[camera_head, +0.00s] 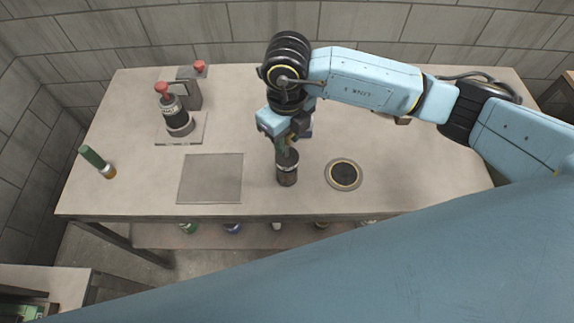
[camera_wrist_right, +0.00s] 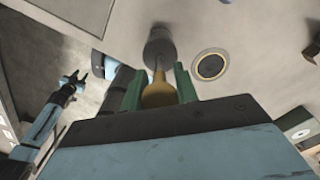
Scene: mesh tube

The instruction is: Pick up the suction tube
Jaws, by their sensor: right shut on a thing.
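My right gripper (camera_head: 287,143) points down over a dark upright cylinder (camera_head: 287,172) on the table. In the right wrist view its green fingers (camera_wrist_right: 159,92) are shut on a tan, bulb-shaped piece, which I take to be the top of the suction tube (camera_wrist_right: 158,95). The grey cylinder (camera_wrist_right: 158,45) shows just beyond the fingertips; how far the tube sits in it is hidden. My left gripper (camera_wrist_right: 76,82) shows small at the left of the wrist view, away from the tube, with its jaws apart. It is not seen in the head view.
A round dark-centred plate (camera_head: 344,174) lies right of the cylinder, a flat grey square (camera_head: 210,178) left of it. A device with red knobs (camera_head: 177,117) stands at the back left. A green-and-brown bottle-like object (camera_head: 97,160) is at the left edge.

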